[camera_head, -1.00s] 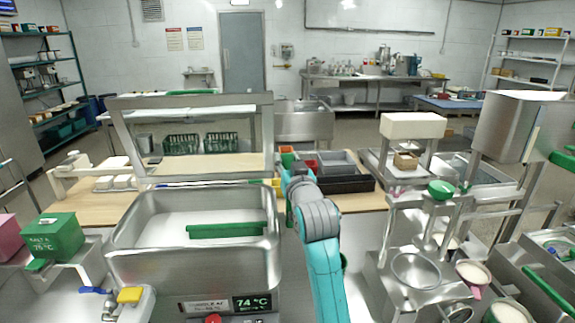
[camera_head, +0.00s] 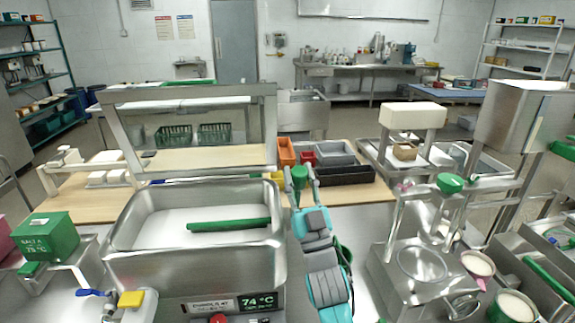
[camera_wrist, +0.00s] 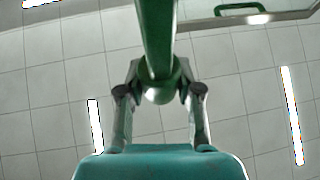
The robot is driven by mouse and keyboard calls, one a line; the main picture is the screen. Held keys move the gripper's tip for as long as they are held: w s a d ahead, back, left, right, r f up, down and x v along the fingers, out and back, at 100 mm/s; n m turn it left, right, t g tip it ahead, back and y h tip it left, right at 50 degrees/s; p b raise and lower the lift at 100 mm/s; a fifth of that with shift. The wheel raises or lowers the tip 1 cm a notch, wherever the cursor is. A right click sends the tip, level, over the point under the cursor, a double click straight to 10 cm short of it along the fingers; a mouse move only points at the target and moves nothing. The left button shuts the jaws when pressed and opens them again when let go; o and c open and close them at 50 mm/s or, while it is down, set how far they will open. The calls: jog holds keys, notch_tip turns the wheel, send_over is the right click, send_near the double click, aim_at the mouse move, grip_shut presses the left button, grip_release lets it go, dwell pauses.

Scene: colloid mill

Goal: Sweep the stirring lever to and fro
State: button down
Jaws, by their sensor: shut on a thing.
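The stirring lever is a green bar with a rounded knob. In the wrist view its shaft (camera_wrist: 157,35) runs up the middle from my gripper (camera_wrist: 160,88). The two fingers close on the lever's knob end from both sides. In the head view a green end piece (camera_head: 299,172) shows at the tip of my arm, right of the steel vat (camera_head: 190,265). My gripper (camera_head: 300,184) is small there and its grip is partly hidden. I cannot tell where the lever's far end joins the machine.
A long green bar (camera_head: 229,225) lies across the vat's inside. A steel frame (camera_head: 270,130) stands over the vat's back edge. Grey and black bins (camera_head: 345,174) sit behind my gripper. A steel machine with bowls (camera_head: 421,263) stands close on the right.

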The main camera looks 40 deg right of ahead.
jog(key=shift+s+a+f+n+t, duration=0.3)
jog(key=shift+s+a+f+t, duration=0.2)
jog(key=shift+s+t, duration=0.2)
jog(key=c, duration=0.7)
grip_release()
jog(key=shift+r, duration=0.1)
jog(key=shift+c, duration=0.2)
jog(key=v, duration=1.2)
jog(key=shift+a, duration=0.1)
